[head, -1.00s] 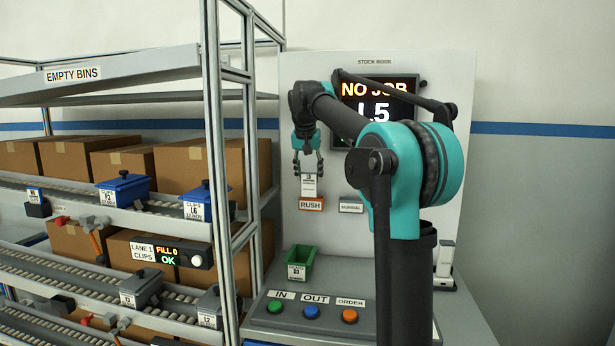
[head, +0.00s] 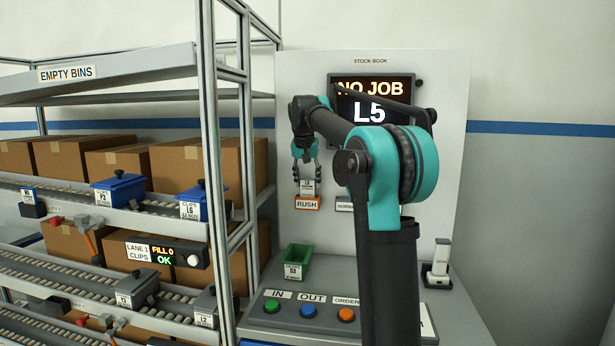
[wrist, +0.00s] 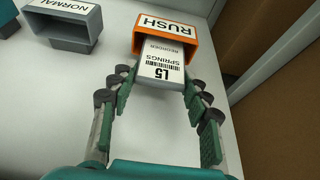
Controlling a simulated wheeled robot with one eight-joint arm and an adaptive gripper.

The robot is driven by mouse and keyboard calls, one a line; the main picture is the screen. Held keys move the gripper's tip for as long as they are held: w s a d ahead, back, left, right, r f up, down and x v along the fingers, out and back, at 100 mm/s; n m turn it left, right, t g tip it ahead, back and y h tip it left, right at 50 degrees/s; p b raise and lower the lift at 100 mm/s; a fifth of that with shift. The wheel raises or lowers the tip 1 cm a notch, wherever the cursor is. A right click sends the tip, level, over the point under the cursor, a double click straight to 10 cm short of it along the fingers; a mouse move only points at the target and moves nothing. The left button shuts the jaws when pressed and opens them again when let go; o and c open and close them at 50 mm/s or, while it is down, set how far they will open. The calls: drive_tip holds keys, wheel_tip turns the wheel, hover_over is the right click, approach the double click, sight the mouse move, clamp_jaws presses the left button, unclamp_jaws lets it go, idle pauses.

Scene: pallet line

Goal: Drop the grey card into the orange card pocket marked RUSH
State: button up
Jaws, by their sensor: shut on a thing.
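The grey card (wrist: 163,68), printed L5 SPRINGS, is between the fingers of my gripper (wrist: 159,80) in the wrist view. My gripper is shut on it. The orange card pocket marked RUSH (wrist: 191,45) is just beyond, and the card's far end is at its mouth; how deep it reaches is unclear. In the head view my gripper (head: 306,177) points down with the card (head: 307,188) right above the orange pocket (head: 307,204) on the white board.
A grey pocket marked NORMAL (wrist: 62,22) is beside the orange one; my arm partly covers it in the head view. The screen (head: 372,100) reads NO JOB L5. A green bin (head: 296,258) and several buttons are below. A shelf rack (head: 213,150) stands at the left.

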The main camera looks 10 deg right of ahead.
drive_tip(key=shift+f, duration=0.15)
drive_tip(key=o, duration=1)
